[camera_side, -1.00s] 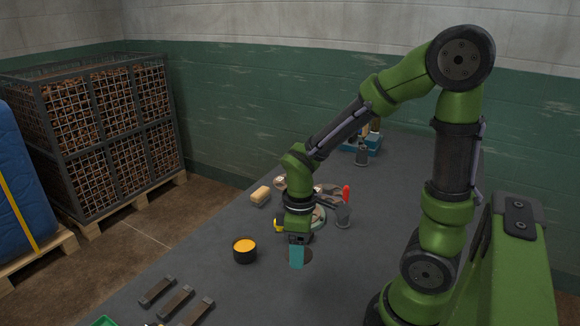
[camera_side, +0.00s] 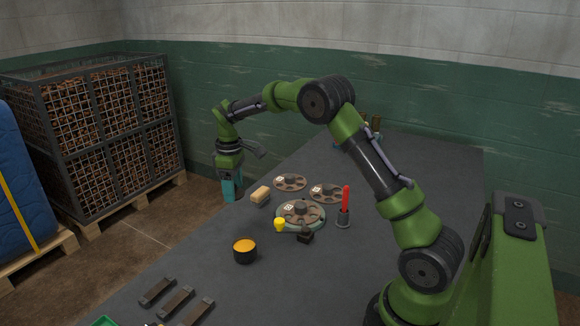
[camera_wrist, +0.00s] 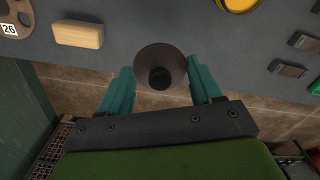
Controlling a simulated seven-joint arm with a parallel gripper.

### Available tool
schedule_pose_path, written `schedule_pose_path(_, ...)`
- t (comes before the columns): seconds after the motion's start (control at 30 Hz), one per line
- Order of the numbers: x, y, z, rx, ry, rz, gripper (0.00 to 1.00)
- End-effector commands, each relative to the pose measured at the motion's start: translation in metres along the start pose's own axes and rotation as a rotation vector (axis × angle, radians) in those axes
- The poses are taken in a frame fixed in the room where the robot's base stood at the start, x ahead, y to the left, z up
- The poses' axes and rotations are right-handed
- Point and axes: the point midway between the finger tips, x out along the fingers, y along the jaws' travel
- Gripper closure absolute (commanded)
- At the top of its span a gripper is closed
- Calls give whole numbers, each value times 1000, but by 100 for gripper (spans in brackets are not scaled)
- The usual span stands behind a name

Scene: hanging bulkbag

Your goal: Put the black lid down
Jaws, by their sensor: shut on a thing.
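My gripper (camera_side: 231,190) has teal fingers and hangs at the far left edge of the grey table. In the wrist view its fingers (camera_wrist: 161,80) stand on either side of the dark round lid (camera_wrist: 146,62), which has a black knob in its middle. The gripper is shut on this lid. In the wrist view the lid overlaps the table's edge, with floor tiles behind it. In the side view I cannot make out the lid at the fingers. A black pot (camera_side: 245,257) with yellow contents stands open on the table.
A tan block (camera_side: 260,195) lies right of the gripper. Several numbered discs (camera_side: 291,182), a red-handled tool (camera_side: 345,201) and a small black object (camera_side: 305,236) are farther right. Dark bars (camera_side: 176,302) lie near the front. A wire cage (camera_side: 95,135) stands beyond the table.

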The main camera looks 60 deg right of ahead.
Motion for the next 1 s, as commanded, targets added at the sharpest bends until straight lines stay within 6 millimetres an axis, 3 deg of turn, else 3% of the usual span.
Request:
schedule_pose_path(0.3,51,-3,2,-15,-3,-3,64)
schedule_pose_path(0.53,70,-3,2,-15,-3,-2,64)
schedule_pose_path(0.7,94,-3,2,-15,-3,-2,64)
schedule_pose_path(1.0,98,-3,1,-15,0,0,64)
